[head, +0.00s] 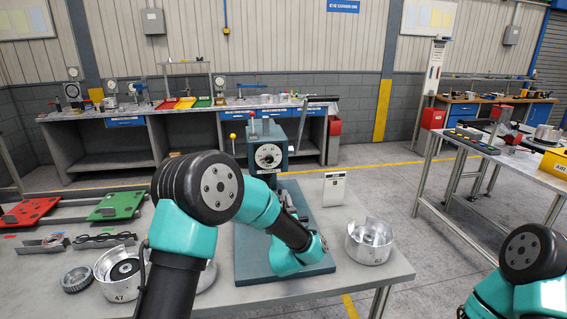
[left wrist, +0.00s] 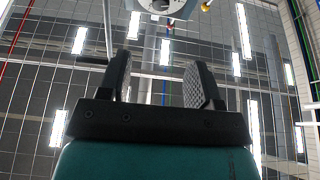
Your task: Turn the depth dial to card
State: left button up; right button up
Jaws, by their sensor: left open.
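The depth dial (head: 268,156) is a round white face with a black centre knob on the front of a blue-grey press (head: 258,138). The setting on it is too small to read. A white card on a stand (head: 335,188) stands right of the press. In the left wrist view the dial (left wrist: 160,5) is cut off by the top edge, beyond the fingertips. My left gripper (left wrist: 162,64) is open and empty, apart from the dial. In the head view my left arm mostly hides it below the dial. My right arm shows at the lower right, its gripper out of view.
A metal housing (head: 369,241) sits right of the press's base plate (head: 252,264). Another housing (head: 117,287) and a dark gear ring (head: 77,279) lie at the left. Red (head: 29,211) and green pallets (head: 117,205) lie behind them. The table's right edge is near.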

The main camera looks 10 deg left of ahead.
aim_at(270, 161)
pick_arm(q)
jog(key=shift+a, duration=0.15)
jog(key=x, duration=1.7)
jog(key=shift+w, duration=0.25)
jog(key=c, duration=0.9)
